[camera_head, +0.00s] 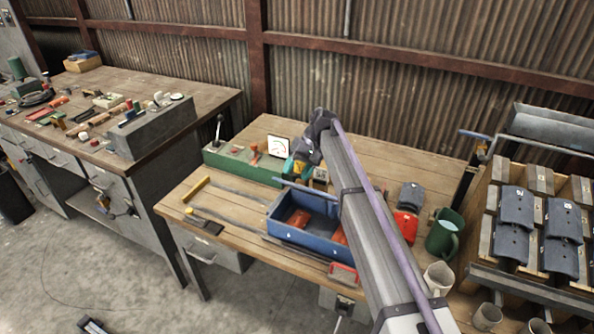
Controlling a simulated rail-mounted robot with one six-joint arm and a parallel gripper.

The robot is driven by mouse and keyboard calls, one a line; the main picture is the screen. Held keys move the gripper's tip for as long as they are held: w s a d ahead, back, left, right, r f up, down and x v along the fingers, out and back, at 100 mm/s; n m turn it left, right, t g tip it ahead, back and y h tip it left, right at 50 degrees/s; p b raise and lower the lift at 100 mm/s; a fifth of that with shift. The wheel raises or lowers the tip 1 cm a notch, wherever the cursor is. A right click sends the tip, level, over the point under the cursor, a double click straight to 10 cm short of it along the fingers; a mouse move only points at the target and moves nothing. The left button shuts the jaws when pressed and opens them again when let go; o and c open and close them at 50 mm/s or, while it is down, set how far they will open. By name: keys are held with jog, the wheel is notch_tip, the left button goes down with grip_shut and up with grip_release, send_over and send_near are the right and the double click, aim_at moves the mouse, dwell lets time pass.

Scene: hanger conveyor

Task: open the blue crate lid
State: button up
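The blue crate (282,231) stands on the middle wooden bench. Its inside shows, with orange-red items (299,218) in it. A thin blue-grey strip (292,186) runs along the crate's far side, apparently the lid seen nearly edge-on, raised; its exact angle is hard to tell. My gripper (297,168) is at the crate's far side, just above this strip. Its fingers are small and partly hidden by my wrist, so I cannot tell whether they touch the lid or are open or shut. My arm crosses in front of the crate's right part and hides it.
A green control box (240,163) with a lever and a white dial stands behind the crate. A yellow-handled tool (197,188) lies left. The bench's left front is mostly clear.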

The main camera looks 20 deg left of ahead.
jog(key=p+v, duration=0.6)
jog(key=v, duration=0.1)
jog(key=shift+r, duration=0.2)
jog(key=shift+w, duration=0.15)
